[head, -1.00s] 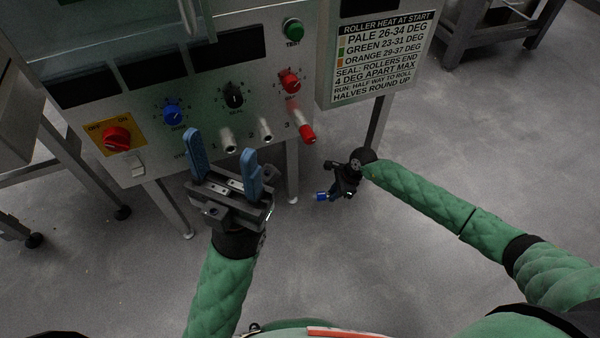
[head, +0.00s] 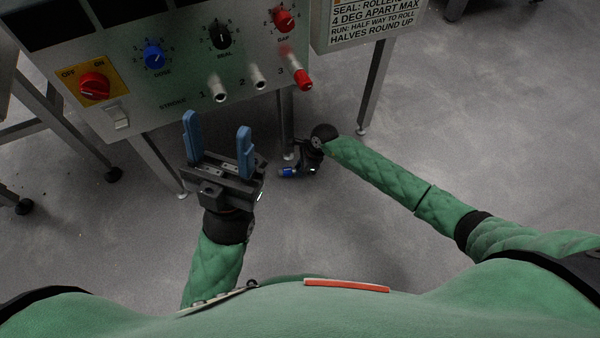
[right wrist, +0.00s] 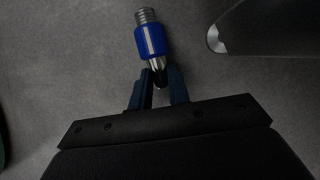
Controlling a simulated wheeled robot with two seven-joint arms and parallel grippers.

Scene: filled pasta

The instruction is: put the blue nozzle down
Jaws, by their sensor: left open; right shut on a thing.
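The blue nozzle (head: 287,172) shows at the end of my right gripper, below the machine's front panel in the head view. In the right wrist view the blue nozzle (right wrist: 151,40) has a threaded metal end pointing away from the fingers. My right gripper (right wrist: 158,82) is shut on its metal lower end. In the head view the right gripper (head: 298,170) is small and partly hidden by its own wrist. My left gripper (head: 217,135) is open and empty, its two blue fingers pointing up in front of the panel.
The machine's panel (head: 150,90) has knobs, a red switch (head: 95,86) and outlets numbered 1 to 3. Outlets 1 (head: 219,90) and 2 (head: 259,77) are pale; outlet 3 (head: 302,79) carries a red nozzle. Metal legs (head: 375,85) stand on the grey floor. Floor at right is clear.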

